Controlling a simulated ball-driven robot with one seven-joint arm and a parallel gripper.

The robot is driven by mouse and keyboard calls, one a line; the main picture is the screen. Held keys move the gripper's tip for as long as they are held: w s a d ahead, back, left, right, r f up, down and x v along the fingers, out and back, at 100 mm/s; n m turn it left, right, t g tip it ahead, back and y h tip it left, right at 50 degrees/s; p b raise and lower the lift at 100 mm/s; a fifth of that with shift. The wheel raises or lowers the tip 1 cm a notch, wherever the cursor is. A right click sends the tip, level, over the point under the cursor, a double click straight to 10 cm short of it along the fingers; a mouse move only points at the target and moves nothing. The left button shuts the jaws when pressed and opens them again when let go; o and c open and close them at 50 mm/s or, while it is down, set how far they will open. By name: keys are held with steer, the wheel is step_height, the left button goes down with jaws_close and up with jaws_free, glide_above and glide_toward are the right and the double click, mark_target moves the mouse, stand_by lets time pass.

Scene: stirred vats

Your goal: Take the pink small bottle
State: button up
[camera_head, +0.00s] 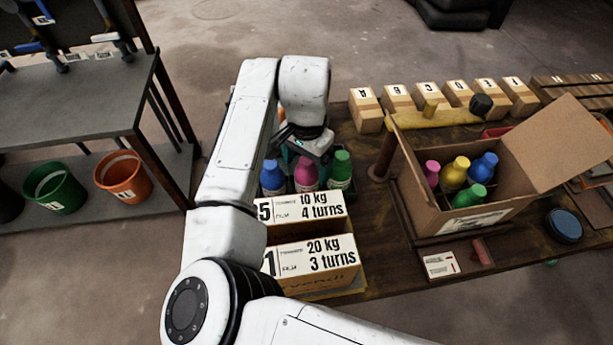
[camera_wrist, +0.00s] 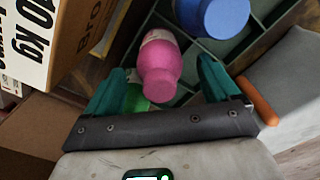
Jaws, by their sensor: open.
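A pink bottle (camera_head: 305,174) stands in a divided crate between a blue bottle (camera_head: 272,178) and a green bottle (camera_head: 341,167). In the wrist view the pink bottle (camera_wrist: 161,66) shows between the teal fingers of my open gripper (camera_wrist: 160,72). I cannot tell whether the fingers touch it. The blue bottle (camera_wrist: 213,14) is above right of it, and the green bottle (camera_wrist: 136,98) is partly hidden by a finger. Another pink bottle (camera_head: 432,172) is in the open cardboard box at the right. In the head view my arm partly hides my gripper.
Two labelled boxes (camera_head: 312,262) stand in front of the crate. The cardboard box (camera_head: 478,224) also holds yellow, blue and green bottles. Lettered small boxes (camera_head: 365,110) line the table's back. A grey shelf (camera_head: 75,95) with buckets stands at the left.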

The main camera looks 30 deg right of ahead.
steer(key=shift+f, duration=0.45)
jaws_close()
stand_by(0.6)
